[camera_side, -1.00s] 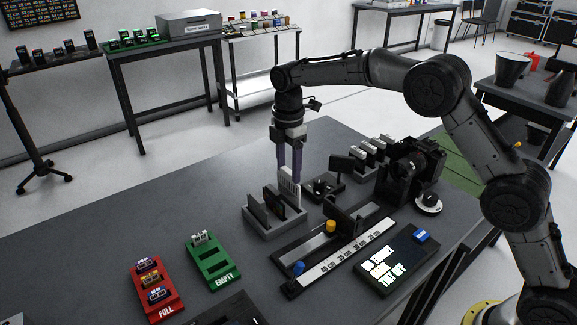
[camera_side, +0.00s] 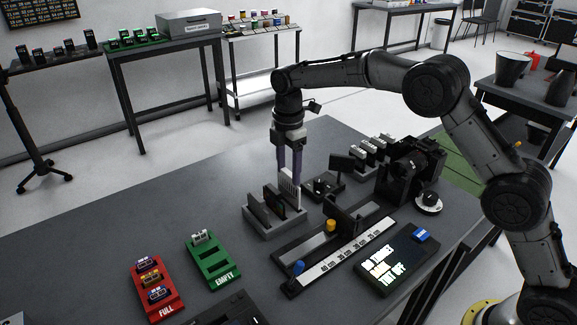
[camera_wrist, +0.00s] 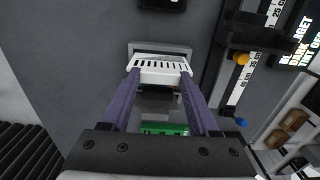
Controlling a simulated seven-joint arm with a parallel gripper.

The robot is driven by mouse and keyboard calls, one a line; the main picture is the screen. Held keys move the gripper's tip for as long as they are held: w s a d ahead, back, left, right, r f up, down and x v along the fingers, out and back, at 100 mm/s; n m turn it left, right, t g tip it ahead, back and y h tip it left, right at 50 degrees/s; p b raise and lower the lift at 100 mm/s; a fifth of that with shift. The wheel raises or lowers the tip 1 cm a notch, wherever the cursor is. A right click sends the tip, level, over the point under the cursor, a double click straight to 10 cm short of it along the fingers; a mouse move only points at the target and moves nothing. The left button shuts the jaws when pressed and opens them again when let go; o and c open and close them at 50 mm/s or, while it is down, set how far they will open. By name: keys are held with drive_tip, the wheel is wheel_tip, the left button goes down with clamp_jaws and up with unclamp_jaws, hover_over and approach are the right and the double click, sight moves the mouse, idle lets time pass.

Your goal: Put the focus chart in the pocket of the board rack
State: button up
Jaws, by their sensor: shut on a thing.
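The focus chart (camera_side: 291,187) is a white plate with dark bars. My gripper (camera_side: 289,172) is shut on it, with its two purple fingers pointing down at the rack's back right end. In the wrist view, the chart (camera_wrist: 160,68) spans the gap between the fingertips (camera_wrist: 160,77). The board rack (camera_side: 262,232) is a grey block holding upright dark boards (camera_side: 257,208). Its grey rim (camera_wrist: 160,46) shows just beyond the chart in the wrist view. The chart's lower edge is hidden in the side view, so I cannot tell how far it sits in the pocket.
A slide rail with a ruler (camera_side: 335,262) lies right of the rack. A black camera (camera_side: 410,170) and small holders stand behind it. A green tray (camera_side: 213,262) and a red tray (camera_side: 157,290) lie at front left. The table's left part is bare.

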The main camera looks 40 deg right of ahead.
drive_tip(key=shift+f, duration=1.35)
drive_tip(key=o, duration=1.4)
drive_tip(key=shift+r, duration=0.15)
wheel_tip(320, 180, up, 14)
drive_tip(key=shift+f, duration=0.25)
